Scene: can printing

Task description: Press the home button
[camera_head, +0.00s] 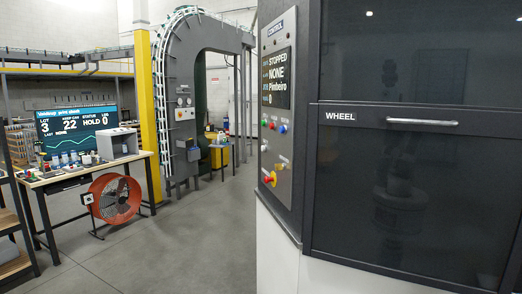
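The control panel (279,109) is a grey upright plate on the left end face of the dark machine. Its screen (276,79) reads STOPPED, NONE, Pinheiro and 0. Lower down are small knobs and a red mushroom button (269,179) on yellow. The button labels are too small to read, so I cannot tell which one is home. My gripper is not in view.
The machine's dark WHEEL door (408,190) with a horizontal handle (422,122) fills the right. At left stand a workbench (75,172) with a monitor (77,132) and an orange fan (116,199). A yellow post (147,110) and a grey arch stand behind. The middle floor is clear.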

